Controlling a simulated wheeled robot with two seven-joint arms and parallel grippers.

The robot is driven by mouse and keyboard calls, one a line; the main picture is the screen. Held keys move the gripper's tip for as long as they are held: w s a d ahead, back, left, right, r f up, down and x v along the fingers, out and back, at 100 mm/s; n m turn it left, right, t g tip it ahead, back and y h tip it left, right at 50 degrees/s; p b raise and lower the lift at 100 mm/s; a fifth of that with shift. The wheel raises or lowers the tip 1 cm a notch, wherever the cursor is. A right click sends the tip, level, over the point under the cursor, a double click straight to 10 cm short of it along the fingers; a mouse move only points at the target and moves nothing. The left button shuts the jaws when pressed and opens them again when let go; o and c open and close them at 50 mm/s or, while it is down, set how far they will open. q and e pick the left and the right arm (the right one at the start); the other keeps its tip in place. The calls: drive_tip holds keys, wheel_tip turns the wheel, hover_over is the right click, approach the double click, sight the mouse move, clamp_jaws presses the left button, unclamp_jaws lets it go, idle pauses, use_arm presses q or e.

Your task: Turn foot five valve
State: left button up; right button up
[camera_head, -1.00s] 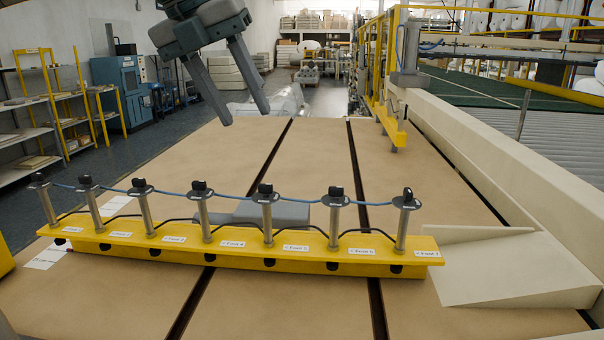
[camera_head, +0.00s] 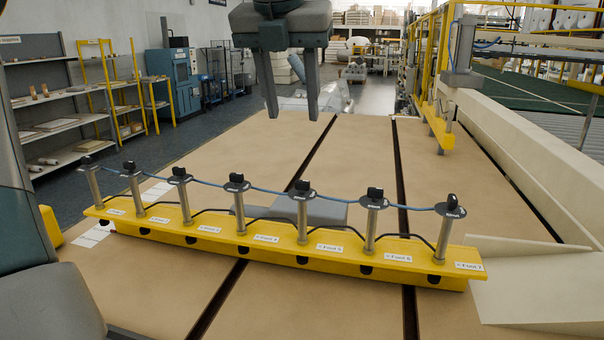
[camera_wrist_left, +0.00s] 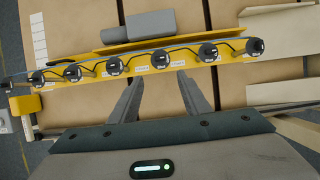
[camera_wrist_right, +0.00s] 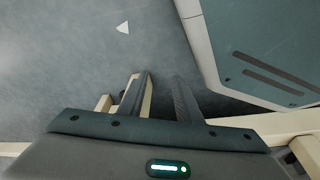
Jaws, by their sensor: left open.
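The yellow rail (camera_head: 265,250) carries a row of grey posts with black valve knobs, joined by a blue line. The foot five valve (camera_head: 302,190) is the knob on the post just left of the "Foot 5" label (camera_head: 329,247). In the left wrist view this valve (camera_wrist_left: 162,59) lies ahead of the fingers, roughly between their tips. My left gripper (camera_head: 291,112) is open and empty, fingers pointing down, appearing above the valve and apart from it. My right gripper (camera_wrist_right: 161,78) shows only in its wrist view, its fingers apart with nothing between them, over grey floor.
A grey block (camera_head: 325,210) lies behind the rail. Neighbouring valves for foot four (camera_head: 237,183) and foot six (camera_head: 375,197) stand on either side. A pale ramp (camera_head: 540,290) is at the right.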

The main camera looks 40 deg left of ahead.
use_arm(q)
approach(302, 180)
drive_tip(key=f, duration=0.1)
drive_tip(key=p+x, duration=0.1)
drive_tip(key=x, duration=0.5)
drive_tip(key=shift+w+f, duration=0.1)
drive_tip(key=shift+w, duration=0.15)
drive_tip(key=shift+w+a+f, duration=0.1)
drive_tip(key=shift+f, duration=0.2)
use_arm(e)
drive_tip(key=shift+w+a+f+t, duration=0.2)
drive_tip(key=shift+a+f+t, duration=0.15)
drive_tip(key=shift+f, duration=0.2)
drive_tip(key=shift+s, duration=0.1)
use_arm(q)
drive_tip(key=c, duration=1)
